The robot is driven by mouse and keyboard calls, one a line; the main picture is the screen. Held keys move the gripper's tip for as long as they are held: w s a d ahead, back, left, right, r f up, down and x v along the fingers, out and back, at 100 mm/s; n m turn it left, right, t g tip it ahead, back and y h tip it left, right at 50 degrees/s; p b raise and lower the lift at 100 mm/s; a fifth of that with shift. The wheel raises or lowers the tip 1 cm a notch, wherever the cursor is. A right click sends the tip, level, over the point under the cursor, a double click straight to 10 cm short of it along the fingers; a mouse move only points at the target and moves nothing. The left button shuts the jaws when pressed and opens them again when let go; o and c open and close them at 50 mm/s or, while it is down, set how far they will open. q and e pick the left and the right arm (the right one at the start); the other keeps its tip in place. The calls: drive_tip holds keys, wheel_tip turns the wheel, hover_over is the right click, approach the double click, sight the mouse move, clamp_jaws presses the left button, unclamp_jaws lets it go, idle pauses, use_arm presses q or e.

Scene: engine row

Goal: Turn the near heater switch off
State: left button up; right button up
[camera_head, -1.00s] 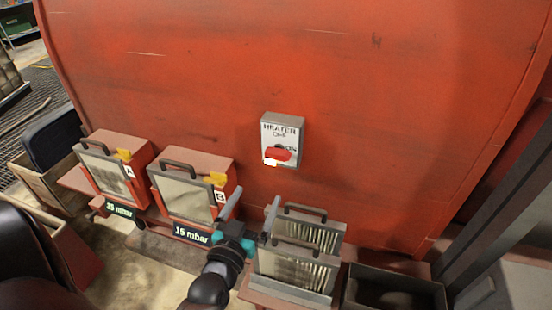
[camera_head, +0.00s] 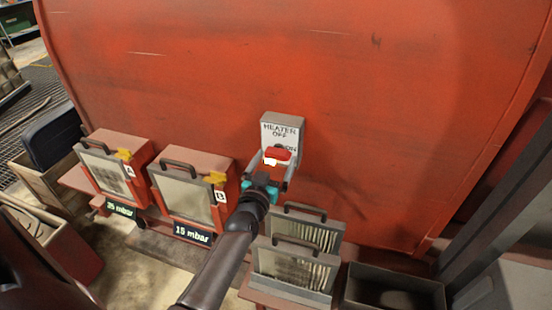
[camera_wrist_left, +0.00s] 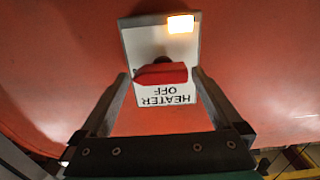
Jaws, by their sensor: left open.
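The heater switch (camera_head: 282,127) is a pale grey box on the red wall, marked HEATER OFF at the top and ON lower down. Its red handle (camera_head: 279,152) covers part of the ON side, and a small lamp (camera_head: 270,162) glows by it. In the left wrist view the switch is upside down, with the handle (camera_wrist_left: 161,74) lying across and the lamp (camera_wrist_left: 181,24) lit. My left gripper (camera_head: 272,160) is open at the handle, one finger on each side of it. Whether the fingers touch it, I cannot tell. My right gripper is not in view.
Two red boxes with grey panels, A (camera_head: 112,165) and B (camera_head: 190,185), stand at the lower left with pressure displays. Grey finned panels (camera_head: 292,268) with handles stand below the switch. An open dark bin (camera_head: 395,288) is at the lower right. The wall around the switch is clear.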

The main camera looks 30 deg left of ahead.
use_arm(q)
drive_tip(key=shift+w+a, duration=0.15)
drive_tip(key=shift+w, duration=0.35)
drive_tip(key=shift+c, duration=0.4)
drive_tip(key=c, duration=1)
